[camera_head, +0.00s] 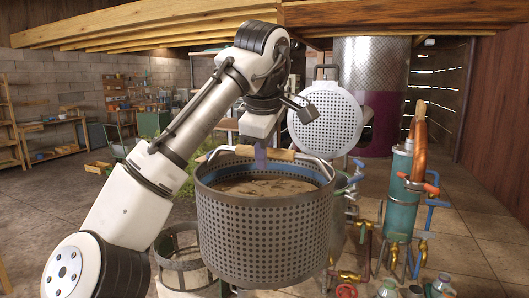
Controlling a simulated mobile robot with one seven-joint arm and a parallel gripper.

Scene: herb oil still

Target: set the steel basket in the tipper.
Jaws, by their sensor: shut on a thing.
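The steel basket (262,238) is a large perforated grey drum, upright, with brown matter inside and a bail handle with a wooden grip (279,154) across its top. My gripper (262,150) comes down from above and is shut on the handle at its wooden grip. The basket appears to hang in front of me, over the floor. I cannot make out the tipper for certain in this view.
A teal cylinder (402,190) with pipes and valves stands right. A large metal tank (372,85) is at the back. Floor at left is open.

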